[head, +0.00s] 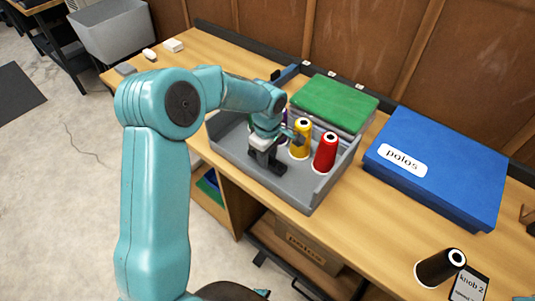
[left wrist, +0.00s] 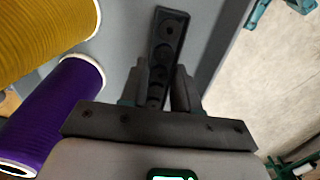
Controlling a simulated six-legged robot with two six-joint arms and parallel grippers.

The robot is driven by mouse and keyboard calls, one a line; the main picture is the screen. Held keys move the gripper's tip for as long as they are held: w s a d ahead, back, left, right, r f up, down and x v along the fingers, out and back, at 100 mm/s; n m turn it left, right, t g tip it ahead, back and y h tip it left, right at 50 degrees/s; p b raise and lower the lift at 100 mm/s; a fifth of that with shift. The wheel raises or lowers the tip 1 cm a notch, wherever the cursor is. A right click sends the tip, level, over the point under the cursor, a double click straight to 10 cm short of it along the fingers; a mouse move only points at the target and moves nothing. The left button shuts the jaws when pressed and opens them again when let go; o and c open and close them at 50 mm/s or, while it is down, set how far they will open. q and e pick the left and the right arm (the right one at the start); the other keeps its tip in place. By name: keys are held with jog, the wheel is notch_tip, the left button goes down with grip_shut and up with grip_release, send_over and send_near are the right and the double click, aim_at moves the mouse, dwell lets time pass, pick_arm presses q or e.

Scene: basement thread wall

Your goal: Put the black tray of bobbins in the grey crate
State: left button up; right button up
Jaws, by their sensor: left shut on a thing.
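The grey crate (head: 298,195) stands on the wooden bench. My left gripper (head: 266,161) is down inside its left half, pointing downward. It is shut on the black tray of bobbins (left wrist: 170,32), a narrow dark strip with a row of round spots between the fingers in the left wrist view (left wrist: 160,72). The tray is over the grey crate floor; I cannot tell whether it touches it. In the head view the gripper hides most of the tray. My right gripper is not in view.
In the crate stand a yellow cone (head: 300,140), a red cone (head: 325,154) and a mostly hidden purple cone (left wrist: 62,108). A green stack (head: 335,102) is behind. Bench to the left is mostly clear.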

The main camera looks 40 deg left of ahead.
pick_arm(q)
jog(key=shift+f, duration=0.45)
jog(key=shift+r, duration=0.1)
jog(key=o, duration=1.1)
notch_tip(320, 180, up, 16)
jog(key=shift+r, duration=0.15)
